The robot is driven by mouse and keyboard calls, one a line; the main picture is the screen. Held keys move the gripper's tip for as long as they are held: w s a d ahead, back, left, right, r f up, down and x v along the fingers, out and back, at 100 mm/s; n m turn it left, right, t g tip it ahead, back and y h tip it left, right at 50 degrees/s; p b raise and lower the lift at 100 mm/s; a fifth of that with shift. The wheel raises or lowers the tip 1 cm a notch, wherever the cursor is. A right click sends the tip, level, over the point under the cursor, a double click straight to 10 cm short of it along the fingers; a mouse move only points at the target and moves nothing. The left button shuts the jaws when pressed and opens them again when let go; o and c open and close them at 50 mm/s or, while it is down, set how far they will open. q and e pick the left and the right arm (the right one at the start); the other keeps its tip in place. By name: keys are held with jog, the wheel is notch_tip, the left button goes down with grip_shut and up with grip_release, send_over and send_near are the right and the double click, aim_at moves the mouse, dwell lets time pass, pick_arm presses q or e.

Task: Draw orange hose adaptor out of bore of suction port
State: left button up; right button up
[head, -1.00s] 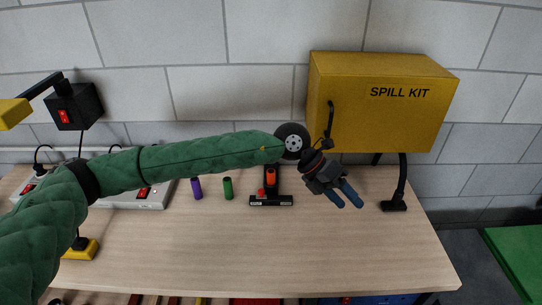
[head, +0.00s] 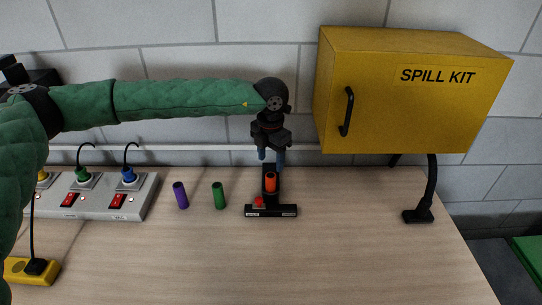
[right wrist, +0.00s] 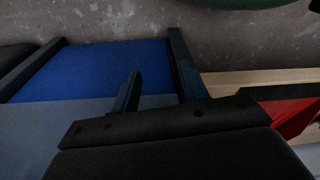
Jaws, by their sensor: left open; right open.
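The orange hose adaptor (head: 270,182) stands upright in the bore of the black suction port (head: 271,211) on the table. A small red part (head: 259,202) sits on the port's base beside it. My left gripper (head: 271,158) is open and points down, just behind and above the adaptor in the head view. Its blue fingertips end close to the top of the port; I cannot tell whether they touch it. The adaptor's lower end is hidden in the port. My right gripper (right wrist: 152,92) is open and empty in the right wrist view, away from the adaptor.
A purple cylinder (head: 181,195) and a green cylinder (head: 219,195) stand left of the port. A power strip (head: 102,202) lies further left. The yellow spill kit box (head: 410,95) hangs at the right, above a black stand (head: 418,215). The table front (head: 300,265) is clear.

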aim_at(271, 175)
pick_arm(q)
jog(key=shift+s+f+p, duration=0.2)
jog(key=shift+f+p, duration=0.15)
jog(key=shift+p, duration=0.05)
notch_tip(271, 175, down, 5)
jog(key=shift+w+p, duration=0.15)
jog(key=shift+p, duration=1)
jog(key=shift+f, duration=0.9)
pick_arm(e)
jog(key=s+d+f, duration=0.3)
jog(key=f, duration=0.3)
jog(key=shift+f, duration=0.3)
pick_arm(q)
jog(key=shift+c, duration=0.2)
jog(key=c, duration=1)
jog(key=shift+r, duration=0.1)
jog(key=shift+r, duration=0.1)
jog(key=shift+r+p, duration=0.3)
jog(key=shift+r, duration=2.25)
pick_arm(e)
jog(key=shift+r, duration=0.1)
